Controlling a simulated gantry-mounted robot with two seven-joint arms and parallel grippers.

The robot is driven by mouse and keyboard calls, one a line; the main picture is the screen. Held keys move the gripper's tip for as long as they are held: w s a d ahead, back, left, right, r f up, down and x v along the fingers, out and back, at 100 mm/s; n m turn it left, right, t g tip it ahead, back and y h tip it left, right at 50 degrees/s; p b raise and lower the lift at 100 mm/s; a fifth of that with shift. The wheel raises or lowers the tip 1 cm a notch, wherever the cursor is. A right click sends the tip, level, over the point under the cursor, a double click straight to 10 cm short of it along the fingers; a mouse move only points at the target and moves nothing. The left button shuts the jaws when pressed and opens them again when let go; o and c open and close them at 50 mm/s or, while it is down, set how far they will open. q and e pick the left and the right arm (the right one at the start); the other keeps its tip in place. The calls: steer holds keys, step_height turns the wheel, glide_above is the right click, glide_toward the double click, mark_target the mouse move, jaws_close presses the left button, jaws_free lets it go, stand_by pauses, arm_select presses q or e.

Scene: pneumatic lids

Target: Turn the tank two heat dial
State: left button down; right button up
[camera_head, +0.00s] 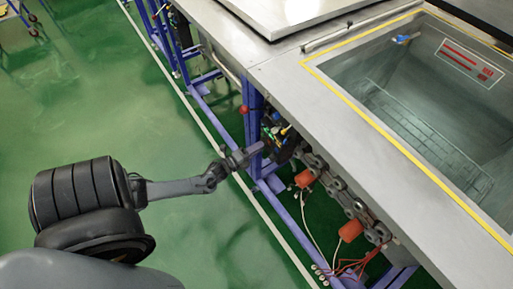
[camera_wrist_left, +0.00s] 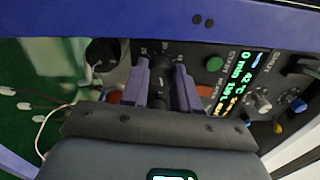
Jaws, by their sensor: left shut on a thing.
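My left gripper (camera_head: 257,150) reaches under the metal tank bench in the head view. In the left wrist view its two purple fingers (camera_wrist_left: 161,72) stand on either side of a black dial (camera_wrist_left: 161,85) with small white scale marks around it, and are shut on it. The dial sits on a dark control panel (camera_wrist_left: 225,42), beside a green button (camera_wrist_left: 214,64) and a lit display (camera_wrist_left: 246,85) that reads about 42 °C. I cannot read a tank number on the panel. The dial's lower part is hidden by my gripper. My right gripper is not in view.
A second black round knob (camera_wrist_left: 103,52) is left of the held dial. More small knobs (camera_wrist_left: 298,105) are at the right. In the head view, purple frame posts (camera_head: 253,115), pipes and orange parts (camera_head: 351,230) crowd the bench's underside.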

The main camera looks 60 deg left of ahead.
arm_select(q)
steer(key=shift+m, duration=0.4)
steer(key=c, duration=1.1)
jaws_free()
steer(key=shift+w, duration=0.15)
steer(key=s, duration=0.3)
steer(key=s+p, duration=0.1)
steer(key=s, duration=0.3)
steer(key=s+d+p, duration=0.1)
steer(key=s, duration=0.2)
steer(key=shift+s+f, duration=0.25)
steer(key=shift+s, duration=0.15)
